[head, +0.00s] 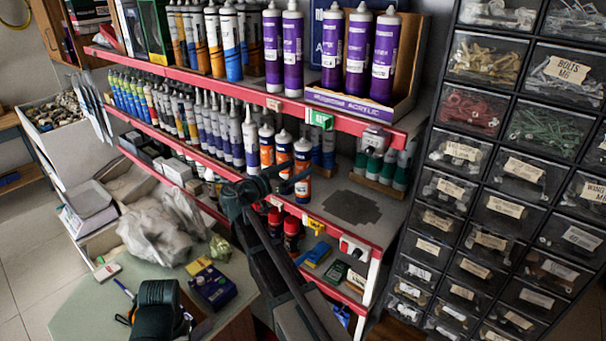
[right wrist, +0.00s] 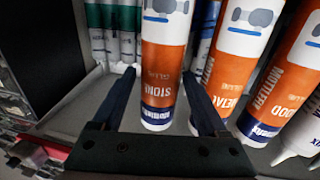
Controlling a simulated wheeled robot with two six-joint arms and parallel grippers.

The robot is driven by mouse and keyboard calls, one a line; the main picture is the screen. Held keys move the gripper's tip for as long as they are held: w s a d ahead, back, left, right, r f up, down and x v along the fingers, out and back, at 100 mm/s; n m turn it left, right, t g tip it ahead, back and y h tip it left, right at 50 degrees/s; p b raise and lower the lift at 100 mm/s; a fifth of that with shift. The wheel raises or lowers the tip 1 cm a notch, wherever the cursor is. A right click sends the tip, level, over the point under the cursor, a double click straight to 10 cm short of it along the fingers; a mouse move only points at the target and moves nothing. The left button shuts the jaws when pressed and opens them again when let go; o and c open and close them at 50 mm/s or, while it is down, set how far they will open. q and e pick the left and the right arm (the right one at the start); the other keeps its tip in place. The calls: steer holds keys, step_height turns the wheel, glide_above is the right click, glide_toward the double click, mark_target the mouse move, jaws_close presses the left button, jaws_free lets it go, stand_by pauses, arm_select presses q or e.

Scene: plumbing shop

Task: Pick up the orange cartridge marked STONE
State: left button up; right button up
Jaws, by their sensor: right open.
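The orange cartridge marked STONE (right wrist: 165,65) stands between the two fingers of my right gripper (right wrist: 158,100) in the right wrist view, its lettering upside down there. The fingers are open, one on each side, with a visible gap to the cartridge. In the head view my right gripper (head: 278,183) reaches into the shelf, and the STONE cartridge (head: 302,171) is the rightmost orange one, partly covered by a finger. A dark rounded shape at the lower left looks like part of my left arm; no fingers can be made out.
Similar orange cartridges, one marked METAL (right wrist: 233,70) and one ending in OOD (right wrist: 290,85), stand close beside it. Green cartridges (head: 390,167) stand to its right in the head view. A red-edged shelf (head: 345,117) with purple cartridges hangs above. Parts drawers (head: 490,205) stand at right.

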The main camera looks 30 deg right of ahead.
mark_target(310, 160)
steer(key=x, duration=0.5)
steer(key=shift+w+d+r+p, duration=0.1)
steer(key=shift+r+p, duration=0.3)
jaws_close()
